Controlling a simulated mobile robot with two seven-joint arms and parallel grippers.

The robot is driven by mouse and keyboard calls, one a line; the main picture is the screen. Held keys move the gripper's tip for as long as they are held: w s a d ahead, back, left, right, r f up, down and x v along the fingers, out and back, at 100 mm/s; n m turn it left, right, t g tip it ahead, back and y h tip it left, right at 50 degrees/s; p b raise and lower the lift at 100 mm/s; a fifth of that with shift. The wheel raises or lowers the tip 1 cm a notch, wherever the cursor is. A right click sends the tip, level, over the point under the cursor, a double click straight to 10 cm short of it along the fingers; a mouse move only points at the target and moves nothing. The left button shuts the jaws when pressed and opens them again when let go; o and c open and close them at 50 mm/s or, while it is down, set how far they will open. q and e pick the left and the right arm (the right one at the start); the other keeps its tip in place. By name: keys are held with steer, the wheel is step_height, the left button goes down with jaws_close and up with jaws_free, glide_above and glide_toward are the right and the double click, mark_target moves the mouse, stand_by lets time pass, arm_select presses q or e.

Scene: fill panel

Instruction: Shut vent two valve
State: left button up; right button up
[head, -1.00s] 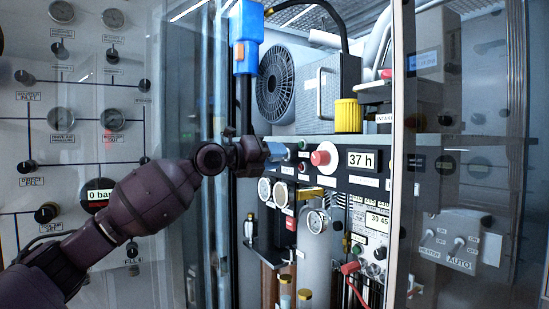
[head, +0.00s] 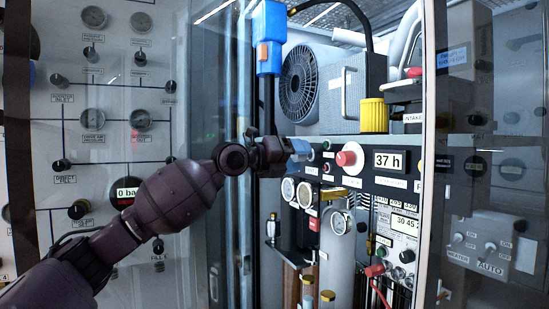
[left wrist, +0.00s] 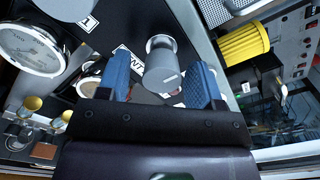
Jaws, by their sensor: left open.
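My left gripper (head: 298,150) is open at the left end of the dark control panel, with blue fingertips. In the left wrist view its two blue fingers (left wrist: 162,85) stand on either side of a grey round valve knob (left wrist: 165,62). I cannot tell whether they touch it. A white label beside this knob shows only the letters "NT"; the rest is hidden. A second grey knob (left wrist: 68,7) is cut off at the top edge, by a label ending in "1". In the head view the gripper hides the knobs. My right gripper is not in view.
A red button (head: 346,159) and a "37 h" display (head: 388,161) are just right of the gripper. Gauges (head: 305,194) sit below. A yellow cap (head: 373,115) stands on top. A glass door edge (head: 243,230) is close by my arm.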

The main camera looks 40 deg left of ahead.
arm_select(q)
steer(key=p+v, duration=0.2)
steer(key=v, duration=0.8)
steer(key=shift+s, duration=0.15)
stand_by(0.5)
